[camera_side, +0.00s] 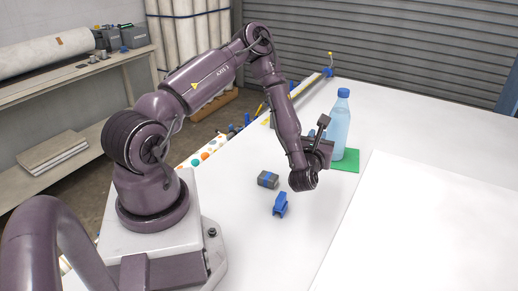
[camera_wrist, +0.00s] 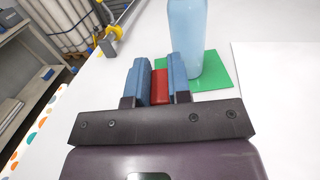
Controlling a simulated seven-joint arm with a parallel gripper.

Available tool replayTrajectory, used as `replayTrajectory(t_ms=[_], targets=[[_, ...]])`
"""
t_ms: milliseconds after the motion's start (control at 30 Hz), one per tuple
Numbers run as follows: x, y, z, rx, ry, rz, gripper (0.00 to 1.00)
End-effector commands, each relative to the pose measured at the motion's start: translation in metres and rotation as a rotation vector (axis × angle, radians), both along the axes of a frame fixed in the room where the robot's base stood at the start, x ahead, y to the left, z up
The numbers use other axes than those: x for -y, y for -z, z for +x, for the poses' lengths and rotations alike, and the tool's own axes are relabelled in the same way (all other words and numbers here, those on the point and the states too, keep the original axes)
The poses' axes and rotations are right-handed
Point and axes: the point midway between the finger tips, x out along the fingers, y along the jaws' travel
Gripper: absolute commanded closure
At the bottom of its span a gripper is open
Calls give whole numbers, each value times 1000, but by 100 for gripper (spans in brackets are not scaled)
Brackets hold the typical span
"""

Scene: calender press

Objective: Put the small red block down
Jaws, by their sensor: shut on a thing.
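The small red block (camera_wrist: 159,86) is between the two blue finger pads of my gripper (camera_wrist: 158,82) in the wrist view. Both pads touch its sides, so the gripper is shut on it. In the side view my gripper is mostly hidden behind my own wrist, left of the bottle, and the red block does not show there. I cannot tell how high the block is above the white table (camera_side: 225,236).
A blue bottle (camera_side: 341,122) stands on a green mat (camera_side: 346,164) close beyond my gripper. A white sheet (camera_side: 430,230) covers the right. The table between is clear.

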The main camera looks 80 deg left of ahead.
Motion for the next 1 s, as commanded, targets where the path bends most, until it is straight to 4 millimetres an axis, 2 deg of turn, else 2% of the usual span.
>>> replayTrajectory(t_ms=[33, 100, 233, 367, 500, 700, 1000], targets=[[-23, -3, -17, 1, -97, 3, 100], [-51, -7, -42, 1, -236, 3, 100], [-91, -17, -94, 2, -492, 4, 100], [-111, -26, -141, 3, -716, 2, 100], [-112, -32, -171, 1, -871, 0, 100], [-106, -35, -189, -1, -977, 0, 100], [-125, -26, -174, 6, -981, 3, 100]])
